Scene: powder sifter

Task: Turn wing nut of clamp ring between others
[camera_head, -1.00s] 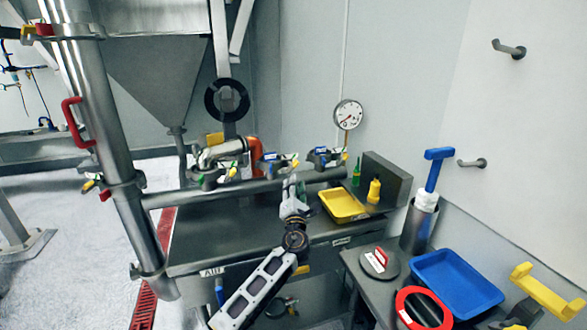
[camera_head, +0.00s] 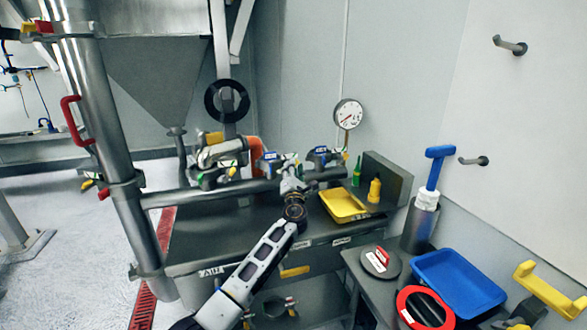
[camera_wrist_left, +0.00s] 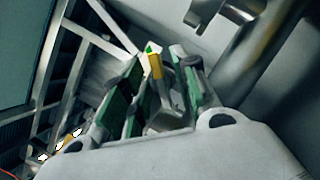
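Three clamp rings sit in a row along the horizontal pipe in the head view: a left one (camera_head: 209,175), a middle one (camera_head: 268,165) and a right one (camera_head: 321,157). The middle ring's wing nut (camera_head: 291,160) has yellow and green parts. My left gripper (camera_head: 289,178) is just below this wing nut, close to the middle ring. In the left wrist view, the yellow piece with a green tip (camera_wrist_left: 155,64) shows between the green-padded fingers of the left gripper (camera_wrist_left: 160,90), which look apart. Contact cannot be told. My right gripper is not seen.
A yellow tray (camera_head: 343,206) and a yellow bottle (camera_head: 374,190) stand right of the gripper. A blue tray (camera_head: 458,283) and a red-rimmed round item (camera_head: 424,309) lie on the lower right table.

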